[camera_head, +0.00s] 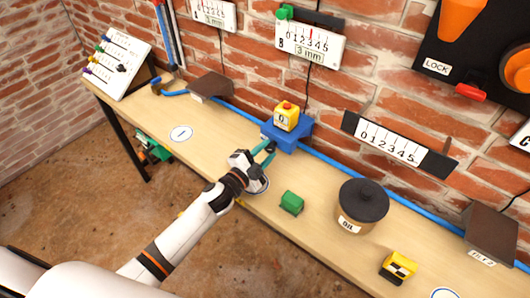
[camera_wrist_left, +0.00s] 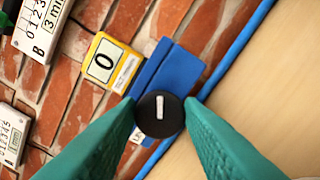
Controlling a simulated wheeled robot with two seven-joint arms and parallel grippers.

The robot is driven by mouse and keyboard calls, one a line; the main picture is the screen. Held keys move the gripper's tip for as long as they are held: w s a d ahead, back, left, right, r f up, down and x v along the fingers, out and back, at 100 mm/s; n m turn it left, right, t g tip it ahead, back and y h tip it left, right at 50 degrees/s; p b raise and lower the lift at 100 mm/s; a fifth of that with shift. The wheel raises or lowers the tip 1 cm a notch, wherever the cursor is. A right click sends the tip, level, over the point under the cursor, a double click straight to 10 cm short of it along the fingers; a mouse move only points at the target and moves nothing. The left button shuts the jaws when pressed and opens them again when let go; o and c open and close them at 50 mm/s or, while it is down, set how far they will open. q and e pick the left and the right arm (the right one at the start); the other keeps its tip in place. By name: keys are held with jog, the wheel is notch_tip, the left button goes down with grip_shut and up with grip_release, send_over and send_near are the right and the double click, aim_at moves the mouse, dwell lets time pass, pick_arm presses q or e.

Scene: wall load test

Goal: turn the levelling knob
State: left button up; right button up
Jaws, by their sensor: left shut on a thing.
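The levelling knob (camera_wrist_left: 159,128) is a round black disc with a white mark, on the front of a blue block (camera_wrist_left: 168,72). In the wrist view the white mark points nearly straight up the picture. My left gripper (camera_head: 268,150) reaches the block from the front, its green fingers on either side of the knob and shut on it. In the head view the fingers and wrist hide the knob, while the blue block (camera_head: 290,136) shows behind them. A yellow display (camera_head: 286,116) reading 0 sits on the block. My right gripper is not in view.
The wooden bench (camera_head: 215,152) holds a green block (camera_head: 291,203), a lidded oil pot (camera_head: 362,207) and a yellow block (camera_head: 398,268). Gauge B (camera_head: 310,42) hangs on the brick wall above, with another scale (camera_head: 391,142) to its right. A blue pipe (camera_head: 345,168) runs along the wall.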

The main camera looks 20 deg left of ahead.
pick_arm(q)
jog(key=o, duration=0.9)
jog(key=shift+o, duration=0.2)
jog(key=b+v, duration=0.2)
jog(key=v, duration=0.9)
jog(key=shift+s+f+b, duration=0.1)
jog(key=shift+b, duration=0.3)
jog(key=shift+s+a, duration=0.15)
jog(key=shift+s, duration=0.3)
